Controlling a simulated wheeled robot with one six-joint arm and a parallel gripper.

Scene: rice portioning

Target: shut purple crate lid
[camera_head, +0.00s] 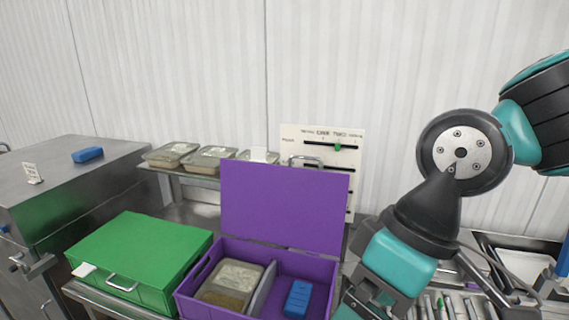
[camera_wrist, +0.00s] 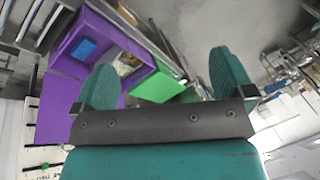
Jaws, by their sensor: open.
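The purple crate (camera_head: 312,264) stands open on the bench, with its purple lid (camera_head: 284,205) raised upright at the back. Inside are a food tub (camera_head: 230,283) on the left, a divider, and a blue block (camera_head: 298,299) on the right. The crate also shows in the wrist view (camera_wrist: 128,52), with its lid (camera_wrist: 62,108) at the left and the blue block (camera_wrist: 84,49) inside. My gripper (camera_wrist: 166,78) is open with nothing between its two green fingers. In the head view my arm hangs right of the crate, and the fingertips are out of the picture.
A closed green crate (camera_head: 140,252) stands left of the purple one. Several lidded tubs (camera_head: 209,158) sit on a shelf behind, beside a white board with sliders (camera_head: 345,134). A metal cabinet (camera_head: 70,175) is at far left. A rack (camera_head: 452,302) is at right.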

